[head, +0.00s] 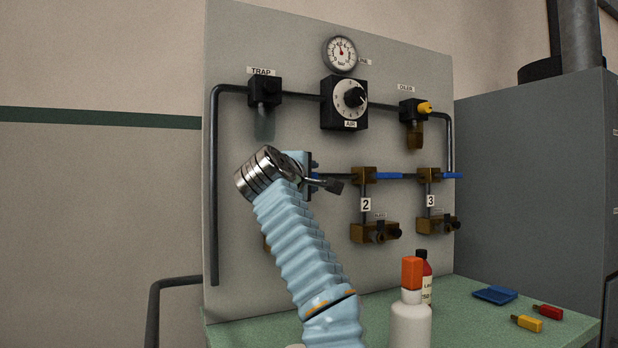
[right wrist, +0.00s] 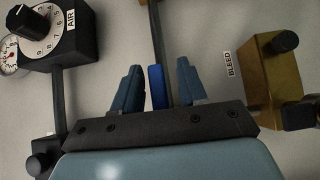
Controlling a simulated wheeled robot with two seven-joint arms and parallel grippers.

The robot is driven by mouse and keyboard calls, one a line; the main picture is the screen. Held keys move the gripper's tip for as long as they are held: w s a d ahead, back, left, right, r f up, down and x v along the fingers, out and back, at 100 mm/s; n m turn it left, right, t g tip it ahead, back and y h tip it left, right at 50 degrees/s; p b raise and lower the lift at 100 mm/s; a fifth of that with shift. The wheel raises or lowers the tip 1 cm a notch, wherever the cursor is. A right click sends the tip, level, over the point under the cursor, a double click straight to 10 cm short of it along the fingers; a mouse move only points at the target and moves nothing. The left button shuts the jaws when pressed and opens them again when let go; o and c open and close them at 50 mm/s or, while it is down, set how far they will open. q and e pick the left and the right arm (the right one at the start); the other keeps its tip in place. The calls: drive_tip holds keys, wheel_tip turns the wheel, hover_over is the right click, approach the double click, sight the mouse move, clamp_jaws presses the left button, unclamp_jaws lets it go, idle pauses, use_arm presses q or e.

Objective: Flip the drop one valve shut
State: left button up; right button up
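The drop one valve is mostly hidden in the head view behind my right arm. In the right wrist view a blue lever handle (right wrist: 157,87) stands between the two fingers of my right gripper (right wrist: 160,84). The fingers are apart, with a gap at the right of the handle; the left finger is very close to it, and touching cannot be told. In the head view my right gripper (head: 311,163) is at the panel, left of valve 2 (head: 387,176), with its fingertips largely hidden. My left gripper is not in view.
Valve 3 (head: 445,175) and valve 2 have blue handles pointing right. The AIR regulator (head: 345,103) is above. A brass BLEED fitting (right wrist: 268,75) is close at the gripper's right in the wrist view. A white bottle (head: 410,322) stands on the green bench (head: 470,325).

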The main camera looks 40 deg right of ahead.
drive_tip(key=b+v, duration=0.4)
drive_tip(key=v, duration=1)
drive_tip(key=shift+b, duration=0.3)
